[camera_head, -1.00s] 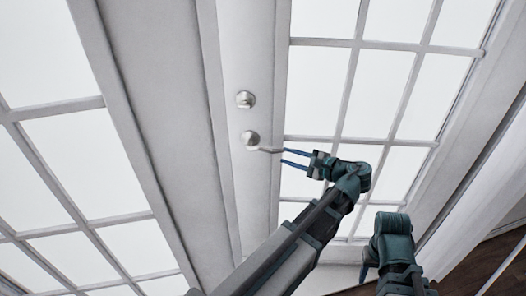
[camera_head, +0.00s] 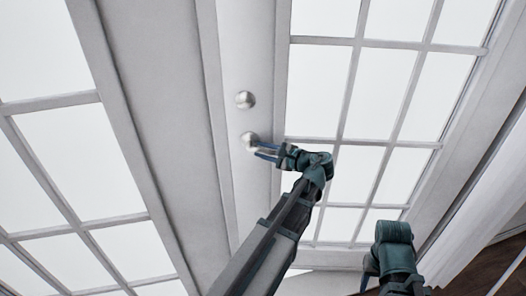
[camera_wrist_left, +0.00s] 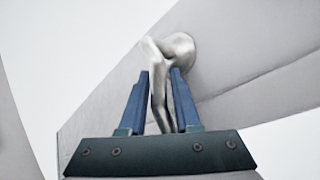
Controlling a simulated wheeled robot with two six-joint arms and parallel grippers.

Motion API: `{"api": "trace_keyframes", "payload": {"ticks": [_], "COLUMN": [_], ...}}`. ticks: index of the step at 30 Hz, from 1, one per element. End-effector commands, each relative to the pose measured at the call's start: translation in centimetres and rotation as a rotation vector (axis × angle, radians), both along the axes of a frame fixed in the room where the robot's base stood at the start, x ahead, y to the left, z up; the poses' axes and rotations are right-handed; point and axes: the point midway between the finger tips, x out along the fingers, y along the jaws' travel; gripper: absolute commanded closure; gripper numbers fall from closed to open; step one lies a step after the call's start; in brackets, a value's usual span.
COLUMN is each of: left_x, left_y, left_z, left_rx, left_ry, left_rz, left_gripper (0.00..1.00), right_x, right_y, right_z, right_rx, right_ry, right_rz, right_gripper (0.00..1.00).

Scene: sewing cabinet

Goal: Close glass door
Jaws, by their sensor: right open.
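The glass door (camera_head: 258,62) is white with a grid of panes to the right of its handle stile. A silver lever handle (camera_head: 250,138) sits on the stile, below a round silver lock knob (camera_head: 245,99). My left gripper (camera_head: 262,150) is at the lever. In the left wrist view, the lever (camera_wrist_left: 157,85) lies between the two blue fingers (camera_wrist_left: 160,95), with a gap visible beside it, so the gripper looks open around it. In the head view the gripper hides most of the lever. My right gripper (camera_head: 369,268) is low at the right, open and away from the door handle.
Another white glazed panel (camera_head: 50,103) fills the left side, beyond a wide white post (camera_head: 140,100). A white frame edge (camera_head: 470,120) runs down the right. Dark wooden floor (camera_head: 480,270) shows at the lower right.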

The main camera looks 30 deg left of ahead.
Motion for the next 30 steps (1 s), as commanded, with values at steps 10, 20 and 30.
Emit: {"api": "trace_keyframes", "payload": {"ticks": [10,20,30], "left_x": [-0.01,-0.01,0.01], "left_y": [-0.04,-0.05,-0.05], "left_z": [0.0,0.0,0.0], "left_rx": [0.0,0.0,-0.001], "left_ry": [0.0,0.0,0.0], "left_rz": [0.0,0.0,-0.001], "left_gripper": [1.0,1.0,1.0], "right_x": [0.0,0.0,0.0], "right_y": [0.0,0.0,0.0], "right_z": [0.0,0.0,0.0], "right_rx": [0.0,0.0,0.0], "right_ry": [0.0,0.0,0.0], "right_rz": [0.0,0.0,0.0], "right_gripper": [0.5,0.5,0.5]}}
